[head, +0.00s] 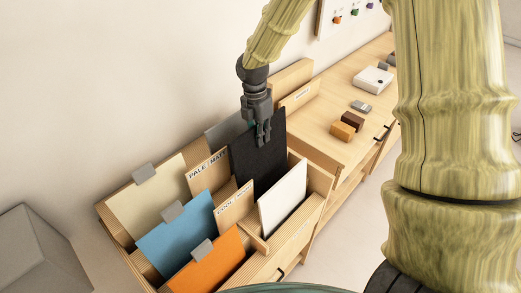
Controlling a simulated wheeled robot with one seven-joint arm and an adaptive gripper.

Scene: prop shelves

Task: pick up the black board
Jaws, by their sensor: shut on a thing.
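The black board (262,163) stands upright in the back right part of a wooden sorting rack, behind a white board. My gripper (263,137) comes down from above and is shut on the black board near its top edge. The board's lower part is hidden by the white board and the wooden dividers. I cannot tell whether its bottom edge rests in the slot or is raised.
The wooden rack (302,238) also holds a white board (283,198), a blue board (180,240), an orange board (208,266), a cream board (148,205) and a grey board (226,130). A wooden cabinet (335,108) with small blocks stands behind. A grey box (38,255) is at left.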

